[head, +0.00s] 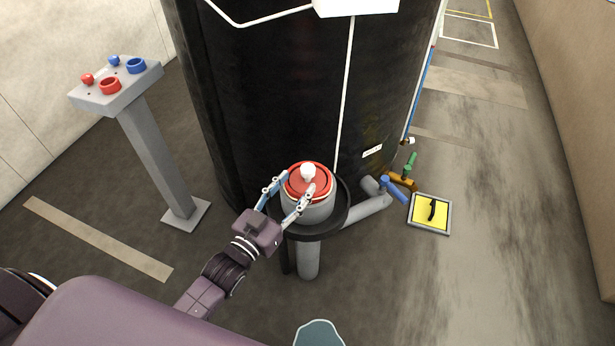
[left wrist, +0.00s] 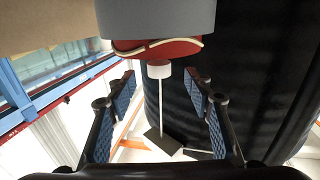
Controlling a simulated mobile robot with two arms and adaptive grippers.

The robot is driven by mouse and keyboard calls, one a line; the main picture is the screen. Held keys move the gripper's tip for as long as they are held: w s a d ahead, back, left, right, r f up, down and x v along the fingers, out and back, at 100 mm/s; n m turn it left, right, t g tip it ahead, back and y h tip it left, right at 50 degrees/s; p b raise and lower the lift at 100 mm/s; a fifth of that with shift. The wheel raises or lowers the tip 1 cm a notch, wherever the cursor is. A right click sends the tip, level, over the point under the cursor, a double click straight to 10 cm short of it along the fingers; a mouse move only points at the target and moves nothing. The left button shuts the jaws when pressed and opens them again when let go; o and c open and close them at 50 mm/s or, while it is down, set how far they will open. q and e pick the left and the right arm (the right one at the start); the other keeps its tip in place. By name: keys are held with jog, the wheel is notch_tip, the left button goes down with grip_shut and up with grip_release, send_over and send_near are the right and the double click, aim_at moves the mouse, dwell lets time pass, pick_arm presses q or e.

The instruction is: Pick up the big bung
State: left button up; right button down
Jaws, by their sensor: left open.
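The big bung (head: 318,188), as I take it, is a red disc with a white knob (head: 308,171) on top. It sits on the mouth of a grey upright pipe (head: 312,213), inside a dark ring. In the left wrist view the red bung (left wrist: 160,49) shows below the grey pipe end, with the knob (left wrist: 160,71) pointing down the picture. My left gripper (head: 295,184) is open, its fingers reaching over the bung. In the left wrist view the knob lies between the fingertips, with a gap on each side. My right gripper is in neither view.
A big black tank (head: 270,90) stands right behind the pipe. A grey stand (head: 150,140) at the left carries red and blue rings and small knobs. Coloured valve handles (head: 400,182) and a yellow tray (head: 421,222) with a black object are at the right. Open floor lies further right.

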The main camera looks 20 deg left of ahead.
aim_at(304, 177)
pick_arm(q)
jog(key=x, duration=0.4)
jog(key=b+x, duration=0.1)
jog(key=x, duration=0.1)
jog(key=shift+w+d+f, duration=0.15)
jog(key=shift+f, duration=0.1)
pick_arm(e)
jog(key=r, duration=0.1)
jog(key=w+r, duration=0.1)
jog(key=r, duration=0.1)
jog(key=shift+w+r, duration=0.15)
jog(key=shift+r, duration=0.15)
pick_arm(q)
jog(key=shift+r, duration=0.1)
grip_shut()
